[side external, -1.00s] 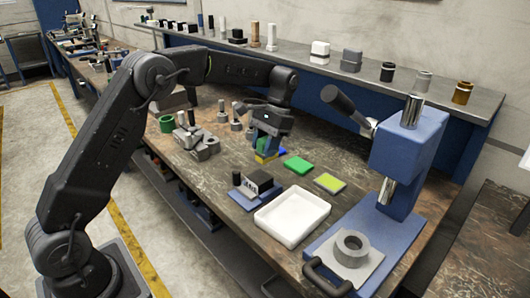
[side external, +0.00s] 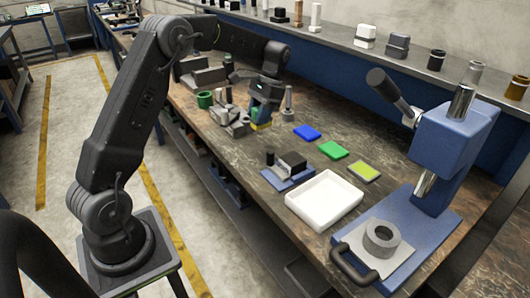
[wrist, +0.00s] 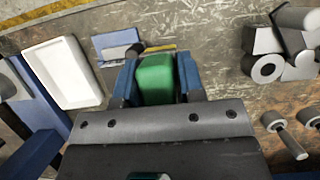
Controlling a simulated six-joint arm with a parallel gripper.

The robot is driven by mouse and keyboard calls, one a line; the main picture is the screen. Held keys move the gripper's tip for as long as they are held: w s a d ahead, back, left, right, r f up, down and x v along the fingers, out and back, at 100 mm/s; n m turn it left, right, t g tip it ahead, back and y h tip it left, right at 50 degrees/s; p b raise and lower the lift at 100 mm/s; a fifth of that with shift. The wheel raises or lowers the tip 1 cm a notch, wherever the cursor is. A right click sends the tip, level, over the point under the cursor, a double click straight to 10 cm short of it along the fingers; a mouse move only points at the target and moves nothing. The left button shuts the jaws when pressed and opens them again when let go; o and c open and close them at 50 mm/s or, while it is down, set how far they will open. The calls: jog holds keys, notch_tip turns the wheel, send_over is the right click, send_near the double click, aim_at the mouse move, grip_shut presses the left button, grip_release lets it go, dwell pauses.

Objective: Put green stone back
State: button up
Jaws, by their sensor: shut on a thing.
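My gripper (side external: 261,118) is low over the bench, next to a group of grey metal parts. In the wrist view its blue fingers are shut on the green stone (wrist: 155,76), a block with rounded edges. In the side view the fingers mostly hide the stone, and a yellow piece shows at their lower end; I cannot tell what it is. A flat green pad (side external: 333,150) lies bare on the bench, to the right of my gripper, between a blue pad (side external: 307,132) and a yellow-green pad (side external: 364,171).
A white tray (side external: 324,199) stands near the front, beside a small blue-based fixture (side external: 288,172). Grey metal parts (side external: 232,122) and a green cup (side external: 205,99) stand left of my gripper.

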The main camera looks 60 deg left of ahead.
jog(key=s+a+f, duration=0.1)
jog(key=s+a, duration=0.6)
jog(key=a, duration=0.3)
jog(key=w+d+f, duration=0.2)
jog(key=w, duration=0.1)
jog(key=w+d+f, duration=0.2)
jog(key=w, duration=0.1)
jog(key=w+d+f, duration=0.2)
jog(key=w+f, duration=0.1)
jog(key=shift+w+d, duration=0.1)
jog(key=shift+d, duration=0.3)
jog(key=shift+f, duration=2)
jog(key=shift+f, duration=0.1)
jog(key=o, duration=0.9)
